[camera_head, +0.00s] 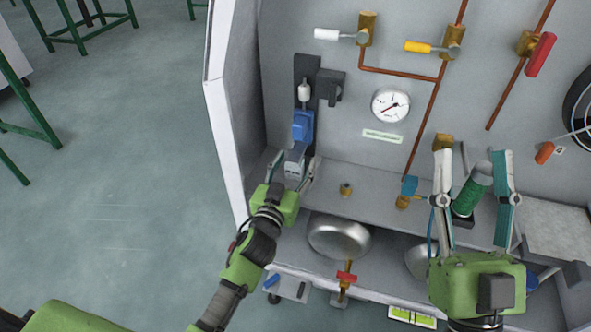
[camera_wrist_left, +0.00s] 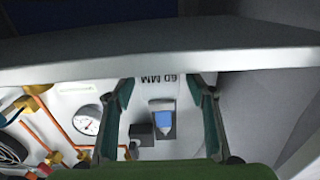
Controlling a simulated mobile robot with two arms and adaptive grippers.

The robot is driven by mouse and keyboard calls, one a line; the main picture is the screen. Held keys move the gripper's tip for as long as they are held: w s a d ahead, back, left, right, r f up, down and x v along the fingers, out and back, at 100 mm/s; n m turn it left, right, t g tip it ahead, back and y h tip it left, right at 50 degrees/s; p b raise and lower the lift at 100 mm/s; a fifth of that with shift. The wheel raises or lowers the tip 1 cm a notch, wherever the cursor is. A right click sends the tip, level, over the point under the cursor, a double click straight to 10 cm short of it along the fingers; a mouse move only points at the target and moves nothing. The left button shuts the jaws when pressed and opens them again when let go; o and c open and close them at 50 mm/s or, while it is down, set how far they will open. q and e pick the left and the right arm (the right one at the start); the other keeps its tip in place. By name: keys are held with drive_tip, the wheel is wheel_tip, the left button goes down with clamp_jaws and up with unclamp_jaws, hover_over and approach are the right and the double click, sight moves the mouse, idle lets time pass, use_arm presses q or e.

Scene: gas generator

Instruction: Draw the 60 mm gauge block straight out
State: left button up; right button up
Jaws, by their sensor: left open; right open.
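The 60 mm gauge block (camera_head: 294,166) is a small grey block with dark lettering, below a blue part (camera_head: 302,126) on a black upright mount at the panel's left. My left gripper (camera_head: 291,171) is open, with one finger on each side of the block; I cannot tell whether either finger touches it. In the left wrist view, the marking "60 MM" on the gauge block (camera_wrist_left: 160,79) shows between the spread fingers, but its outline blends into the pale background. My right gripper (camera_head: 473,160) is open at the right, its fingers on either side of a green cylinder.
The green cylinder (camera_head: 472,187) stands on the shelf (camera_head: 380,205). A white side wall (camera_head: 222,120) is close to the left of my left gripper. A pressure gauge (camera_head: 390,105), copper pipes and valve handles are on the back panel. A steel vessel (camera_head: 338,237) is below the shelf.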

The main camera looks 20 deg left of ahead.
sight(293, 168)
use_arm(q)
drive_tip(key=c, duration=1.3)
drive_tip(key=shift+s, duration=0.45)
drive_tip(key=shift+c, duration=0.2)
drive_tip(key=shift+s+p, duration=0.4)
drive_tip(key=shift+s, duration=0.8)
drive_tip(key=s, duration=0.3)
drive_tip(key=shift+s+a, duration=0.1)
drive_tip(key=shift+s, duration=0.15)
drive_tip(key=shift+s+p, duration=0.4)
drive_tip(key=shift+s, duration=0.7)
use_arm(e)
drive_tip(key=w+f+g+h, duration=0.1)
drive_tip(key=w+f+g, duration=0.3)
drive_tip(key=f, duration=0.2)
drive_tip(key=shift+f, duration=0.3)
drive_tip(key=shift+a, duration=0.1)
